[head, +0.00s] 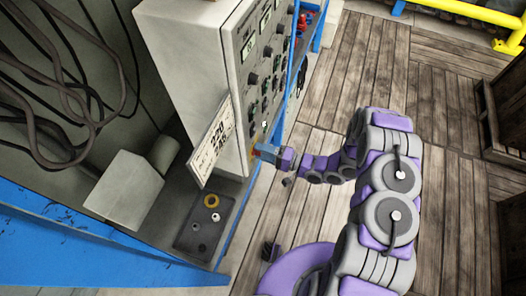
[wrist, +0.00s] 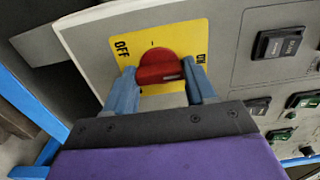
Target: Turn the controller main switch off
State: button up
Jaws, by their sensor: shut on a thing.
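The main switch is a red knob (wrist: 158,66) on a yellow plate (wrist: 196,38) in the wrist view. The plate reads OFF at its left and ON at its right. A pale mark shows on the knob's lower right; I cannot tell for sure which label the knob points to. My gripper (wrist: 160,80) is shut on the knob, one blue finger on each side. In the head view my gripper (head: 264,153) reaches the lower front of the grey controller cabinet (head: 190,50), and the fingers mostly hide the knob.
Black switches (wrist: 278,43) and green ones sit on the panel right of the plate. A printed card (head: 211,143) hangs at the cabinet's side. The wooden floor (head: 345,75) behind my arm is clear.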

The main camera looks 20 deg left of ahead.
jog(key=shift+s+f+n, duration=0.1)
jog(key=shift+n, duration=0.3)
jog(key=shift+n+b, duration=1.05)
jog(key=shift+n, duration=7.35)
jog(key=o, duration=1)
jog(key=shift+o, duration=0.2)
jog(key=shift+d, duration=0.1)
jog(key=s+d, duration=0.1)
jog(key=d, duration=1.6)
jog(key=shift+d, duration=0.15)
